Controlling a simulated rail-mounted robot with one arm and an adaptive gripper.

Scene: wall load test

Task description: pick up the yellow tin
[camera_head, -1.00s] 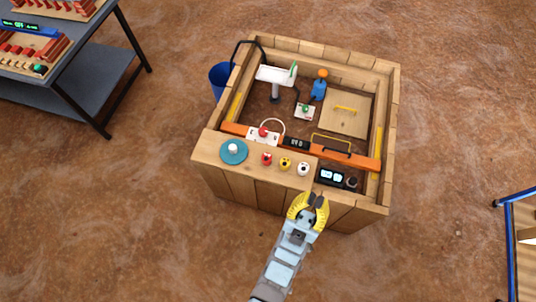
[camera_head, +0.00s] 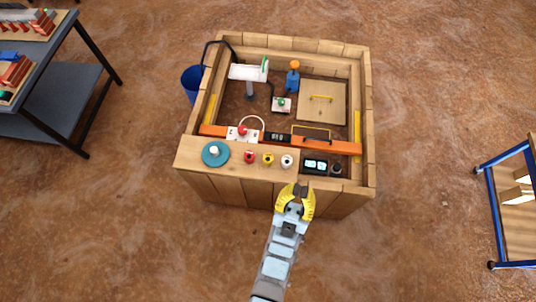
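The small yellow tin (camera_head: 268,159) stands on the front wooden ledge of the box, between a red tin (camera_head: 249,157) and a white tin (camera_head: 287,161). My gripper (camera_head: 297,187), with yellow fingers, is in front of the ledge, below and to the right of the yellow tin in the picture. Its fingers are apart with nothing between them. The yellow tin is in full view and apart from the gripper.
A teal disc (camera_head: 215,154) with a white knob lies left on the ledge; a black device (camera_head: 315,166) sits right. An orange beam (camera_head: 340,147) crosses behind the tins. A grey table (camera_head: 50,48) stands left, a blue-framed cart (camera_head: 491,205) right.

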